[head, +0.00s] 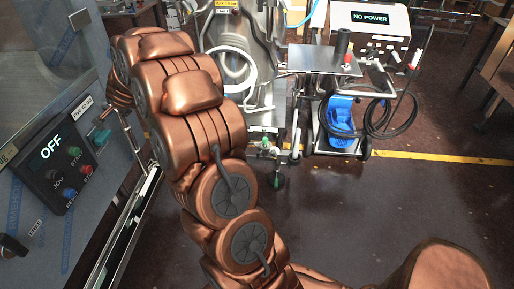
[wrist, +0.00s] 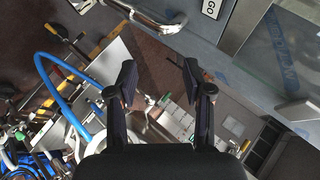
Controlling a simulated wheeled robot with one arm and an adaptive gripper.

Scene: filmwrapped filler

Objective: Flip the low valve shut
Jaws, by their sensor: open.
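Small pipe fittings (head: 266,146) with green parts sit low on the steel machine in the middle of the head view. I cannot tell for sure which of them is the low valve, or how its handle stands. My gripper (wrist: 159,78) is open and empty in the wrist view, its two dark fingers apart. Between and beyond the fingers are a brown surface and small pale parts, too small to name. In the head view my copper arm reaches up and left, and the gripper does not show there.
A control box (head: 62,160) reading OFF stands at left on a film-wrapped cabinet. A cart with a blue bin (head: 341,118) and black hoses stands right of the machine. A blue hose (wrist: 62,92) and a metal rail (wrist: 146,17) lie near the gripper.

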